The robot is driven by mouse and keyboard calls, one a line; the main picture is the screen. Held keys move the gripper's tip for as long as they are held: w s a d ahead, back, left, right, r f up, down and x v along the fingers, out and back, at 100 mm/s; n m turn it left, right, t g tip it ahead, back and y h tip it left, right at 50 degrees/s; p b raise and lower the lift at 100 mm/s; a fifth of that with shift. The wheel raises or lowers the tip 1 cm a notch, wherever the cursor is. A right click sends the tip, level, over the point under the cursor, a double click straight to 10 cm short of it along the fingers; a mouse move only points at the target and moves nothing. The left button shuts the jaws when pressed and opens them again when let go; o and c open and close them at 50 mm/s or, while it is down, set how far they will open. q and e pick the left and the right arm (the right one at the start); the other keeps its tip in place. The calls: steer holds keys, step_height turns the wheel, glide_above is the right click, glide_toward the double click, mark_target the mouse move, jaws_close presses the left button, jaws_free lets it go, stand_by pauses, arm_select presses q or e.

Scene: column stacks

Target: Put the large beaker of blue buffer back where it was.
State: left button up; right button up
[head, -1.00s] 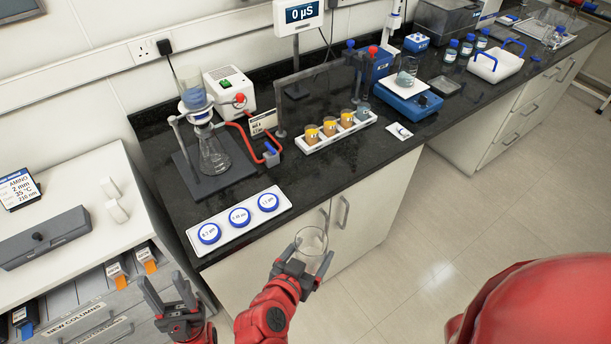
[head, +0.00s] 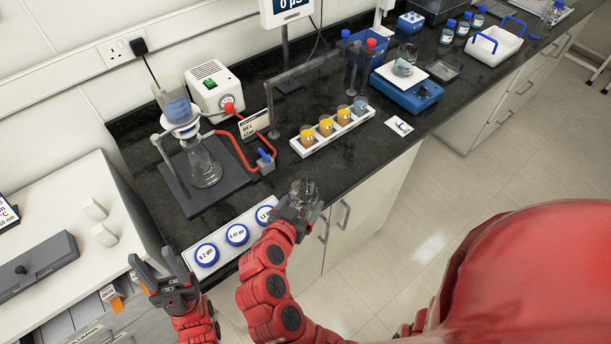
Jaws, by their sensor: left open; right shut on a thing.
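My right gripper (head: 298,207) is shut on a clear glass beaker (head: 303,190), held at the bench's front edge, right of the tray of blue-rimmed discs. No blue liquid can be made out in it; it looks empty or nearly so. Blue liquid shows in the filter funnel (head: 176,107) on top of the conical flask (head: 203,168) at the back left. A smaller beaker with pale blue-grey contents (head: 403,68) stands on the blue balance (head: 408,90). My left gripper (head: 160,270) is open and empty, in front of the disc tray's left end.
The white disc tray (head: 222,262) lies at the bench's front left. Red tubing (head: 235,150) runs from the flask. Bare black bench (head: 345,165) lies between rack and front edge.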

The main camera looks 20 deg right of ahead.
steer(key=w+d+p, duration=0.1)
steer(key=w, duration=0.1)
steer(key=w+d+p, duration=0.1)
steer(key=w, duration=0.2)
steer(key=w+d+p, duration=0.1)
steer(key=w, duration=0.1)
steer(key=shift+w+f, duration=0.2)
steer(key=shift+w, duration=0.05)
steer(key=shift+w+d+f, duration=0.1)
steer(key=shift+w+d, duration=0.15)
steer(key=shift+w, duration=0.35)
steer(key=shift+w+d+p, duration=0.2)
steer(key=shift+w+p, duration=0.15)
steer(key=shift+p, duration=0.15)
step_height(320, 180, down, 3)
steer(key=shift+s+f+p, duration=0.1)
steer(key=shift+f+p, duration=0.05)
steer(key=shift+p, duration=0.7)
steer(key=shift+a+f, duration=0.1)
steer(key=shift+f, duration=0.15)
